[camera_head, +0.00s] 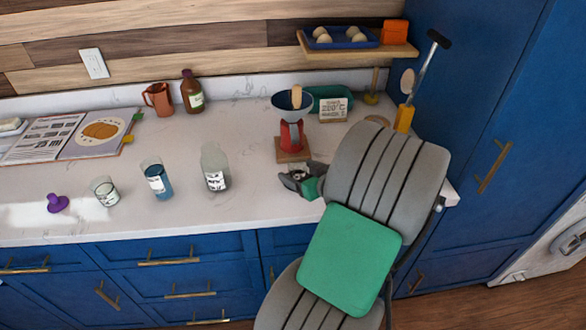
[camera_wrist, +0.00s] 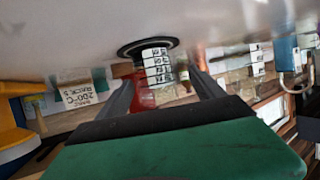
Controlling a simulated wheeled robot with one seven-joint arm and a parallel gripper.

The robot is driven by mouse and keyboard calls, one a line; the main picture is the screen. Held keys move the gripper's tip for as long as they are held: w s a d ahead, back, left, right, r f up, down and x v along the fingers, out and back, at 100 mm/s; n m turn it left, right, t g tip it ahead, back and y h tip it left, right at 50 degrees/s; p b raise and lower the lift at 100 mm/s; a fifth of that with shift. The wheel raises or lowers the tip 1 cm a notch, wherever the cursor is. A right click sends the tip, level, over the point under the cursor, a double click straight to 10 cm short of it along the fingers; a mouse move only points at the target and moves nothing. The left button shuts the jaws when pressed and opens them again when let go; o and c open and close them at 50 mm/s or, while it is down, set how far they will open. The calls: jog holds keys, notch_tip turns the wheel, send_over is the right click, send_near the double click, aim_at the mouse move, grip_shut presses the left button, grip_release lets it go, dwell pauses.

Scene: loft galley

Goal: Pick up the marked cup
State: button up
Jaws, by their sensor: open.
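I cannot tell which cup is the marked one. On the counter in the head view stand a small clear glass (camera_head: 104,191) with a label, a glass of blue liquid (camera_head: 157,179) with a label, and a clear bottle-shaped vessel (camera_head: 215,168) with a label. My gripper (camera_head: 296,177) is low over the counter, right of these. In the wrist view, which is upside down, my gripper (camera_wrist: 163,92) is open. A dark round-based thing with white lettered bands (camera_wrist: 157,64) lies ahead between the fingers, apart from them; I cannot tell what it is.
A brown bottle (camera_head: 192,92), a terracotta jug (camera_head: 158,98) and an open book (camera_head: 85,135) are farther back. A purple object (camera_head: 57,203) lies at left. A shelf (camera_head: 345,52) hangs above.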

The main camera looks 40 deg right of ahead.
aim_at(295, 159)
jog(key=x, duration=0.1)
jog(key=p+x, duration=0.1)
jog(key=x, duration=0.3)
jog(key=shift+s+d+f+p, duration=0.1)
jog(key=shift+s+d+p, duration=0.05)
jog(key=shift+d+p, duration=0.2)
jog(key=shift+c, duration=0.5)
jog(key=c, duration=1.4)
jog(key=shift+r, duration=0.2)
